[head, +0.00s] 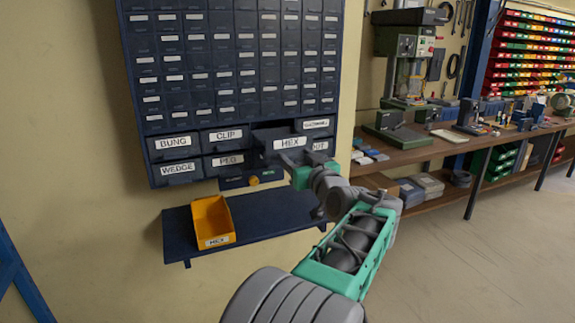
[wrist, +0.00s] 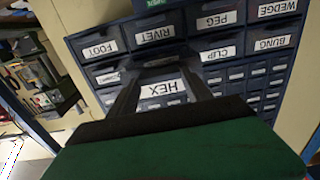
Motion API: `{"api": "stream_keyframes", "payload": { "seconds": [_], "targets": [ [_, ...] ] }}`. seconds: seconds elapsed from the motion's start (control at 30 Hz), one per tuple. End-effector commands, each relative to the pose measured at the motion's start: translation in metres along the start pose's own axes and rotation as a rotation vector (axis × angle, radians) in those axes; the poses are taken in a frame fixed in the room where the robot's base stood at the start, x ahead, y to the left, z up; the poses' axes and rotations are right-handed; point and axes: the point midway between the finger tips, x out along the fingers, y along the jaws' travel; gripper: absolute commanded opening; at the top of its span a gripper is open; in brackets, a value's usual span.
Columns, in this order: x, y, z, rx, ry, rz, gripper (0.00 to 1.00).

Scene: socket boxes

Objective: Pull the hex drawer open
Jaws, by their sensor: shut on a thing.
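The hex drawer (head: 290,143) is in the lower part of the dark blue cabinet (head: 148,100), right of the CLIP drawer. Its white HEX label faces out, and its front stands forward of its neighbours, so it is partly open. My gripper (head: 286,158) is at this drawer's front, reaching in from the lower right, and is shut on it. In the wrist view the label of the hex drawer (wrist: 162,88) shows upside down between my gripper's two dark fingers (wrist: 163,72). The exact grip contact is hard to see.
A yellow bin (head: 211,222) stands on the dark shelf (head: 270,212) below the cabinet. A dark piece with a yellow knob (head: 253,180) juts out under the lower drawers. A workbench (head: 420,150) with machines stands to the right. The floor (head: 480,250) before it is clear.

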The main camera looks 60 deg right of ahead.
Motion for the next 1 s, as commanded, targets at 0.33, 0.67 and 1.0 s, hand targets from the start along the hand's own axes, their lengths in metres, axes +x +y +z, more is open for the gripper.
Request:
{"api": "stream_keyframes", "payload": {
  "seconds": [0.33,0.67,1.0],
  "targets": [
    [-0.002,0.0,-0.002,-0.003,0.0,0.001,0.6],
    [-0.001,0.0,-0.001,-0.001,-0.001,-0.001,0.8],
    [-0.026,0.001,0.002,-0.003,0.0,0.003,0.8]
  ]
}}
